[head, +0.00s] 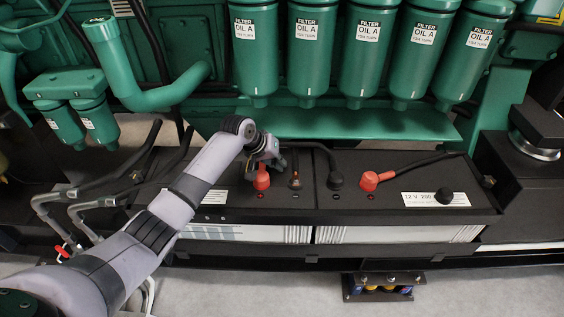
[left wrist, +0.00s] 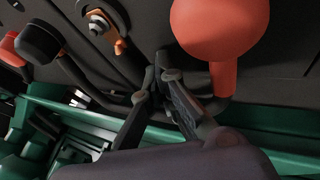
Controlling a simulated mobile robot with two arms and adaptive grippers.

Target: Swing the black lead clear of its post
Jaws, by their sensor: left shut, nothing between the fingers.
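The black lead (head: 312,146) runs along the back of the battery top and ends in a black cap (head: 335,181). The cap also shows at upper left in the left wrist view (left wrist: 40,42); any post under it is hidden. A bare post with a nut and copper-coloured lug (head: 295,181) stands left of the cap; the left wrist view shows it too (left wrist: 101,22). My left gripper (head: 277,163) is beside the left red cap (head: 262,178), which looms close in the left wrist view (left wrist: 220,28). Its fingers (left wrist: 165,72) are shut and empty, with part of the lead behind them.
Another red cap (head: 370,181) with a dark lead sits to the right, and a loose-looking black cap (head: 445,198) lies near the white label. Green oil filters (head: 308,50) hang behind the batteries.

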